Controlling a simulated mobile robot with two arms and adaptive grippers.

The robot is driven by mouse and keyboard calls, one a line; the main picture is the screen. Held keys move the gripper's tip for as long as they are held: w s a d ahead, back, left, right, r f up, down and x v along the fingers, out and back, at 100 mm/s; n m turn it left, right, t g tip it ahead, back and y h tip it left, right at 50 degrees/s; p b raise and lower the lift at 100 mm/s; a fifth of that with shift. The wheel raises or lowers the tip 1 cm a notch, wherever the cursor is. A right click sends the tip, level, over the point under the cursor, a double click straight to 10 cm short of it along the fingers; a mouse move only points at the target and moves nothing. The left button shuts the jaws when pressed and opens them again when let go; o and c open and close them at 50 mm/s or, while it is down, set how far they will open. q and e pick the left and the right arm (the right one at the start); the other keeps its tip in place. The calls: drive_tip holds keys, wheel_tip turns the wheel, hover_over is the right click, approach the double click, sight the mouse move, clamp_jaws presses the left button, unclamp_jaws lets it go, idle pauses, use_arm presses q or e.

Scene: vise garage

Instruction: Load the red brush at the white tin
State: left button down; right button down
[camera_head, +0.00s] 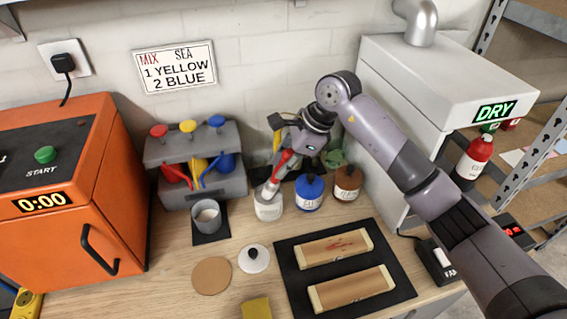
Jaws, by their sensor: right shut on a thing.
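The white tin (268,209) stands open on the wooden bench, left of the blue tin (309,196). My right gripper (290,148) is shut on the red brush (281,164) above the white tin. The brush tilts, with its red handle up and its lower end down at the tin's mouth. I cannot tell how deep the bristles sit. A white lid with a black knob (254,259) lies on the bench in front. My left gripper is out of view.
A brown tin (347,184) stands right of the blue one. A grey cup (206,219) stands on a dark mat. A grey rack (197,165) holds red, yellow and blue scoops. A black tray (347,268) carries two wooden pieces. An orange machine (65,200) fills the left.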

sight(284, 151)
drive_tip(key=shift+s+f+b, duration=0.1)
drive_tip(key=shift+f+b, duration=0.05)
drive_tip(key=shift+b, duration=0.15)
idle(1.2)
drive_tip(key=shift+r+p, duration=0.45)
drive_tip(key=shift+r, duration=0.5)
drive_tip(key=shift+r+p, duration=1)
drive_tip(key=shift+r, duration=1.65)
